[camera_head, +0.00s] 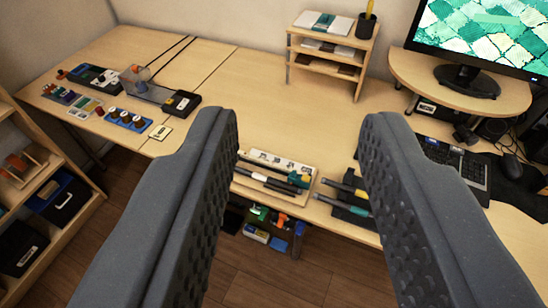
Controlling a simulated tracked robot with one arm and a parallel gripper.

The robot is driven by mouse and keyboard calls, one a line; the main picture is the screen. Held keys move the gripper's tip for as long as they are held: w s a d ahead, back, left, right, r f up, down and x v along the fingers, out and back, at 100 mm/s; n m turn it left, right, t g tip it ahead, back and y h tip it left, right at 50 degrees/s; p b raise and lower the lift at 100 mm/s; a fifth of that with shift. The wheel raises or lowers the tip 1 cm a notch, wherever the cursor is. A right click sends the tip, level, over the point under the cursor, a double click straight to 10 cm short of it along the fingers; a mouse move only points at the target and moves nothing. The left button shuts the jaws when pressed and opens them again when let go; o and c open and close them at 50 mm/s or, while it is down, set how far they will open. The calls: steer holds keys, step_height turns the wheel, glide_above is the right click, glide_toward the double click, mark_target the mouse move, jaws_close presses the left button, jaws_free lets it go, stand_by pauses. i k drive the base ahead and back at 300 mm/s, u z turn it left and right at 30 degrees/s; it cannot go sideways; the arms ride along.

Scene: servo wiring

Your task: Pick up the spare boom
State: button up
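My gripper (299,116) is open and empty. Its two grey, studded fingers reach up from the bottom of the view, wide apart, above the desk. Between them, near the desk's front edge, a pale tray (292,165) holds dark rod-like pieces (262,179), some with teal ends. The left finger partly covers this group. Right of it, more rods (343,205) with yellow and grey parts lie on a black holder (352,216), partly behind the right finger. I cannot tell which piece is the spare boom.
At the desk's left stand a black device with a clear cover (138,82), two thin dark lines and small parts (128,119). A small shelf (325,60) stands at the back. A monitor (485,35) and keyboard (455,165) are right. The middle desk (270,110) is clear.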

mark_target(263, 179)
steer(key=i, duration=0.4)
steer(key=u, duration=0.3)
steer(key=k, duration=1.2)
steer(key=z, duration=0.35)
steer(key=i, duration=1.6)
steer(key=u, duration=0.85)
steer(key=i, duration=0.3)
steer(key=u, duration=0.25)
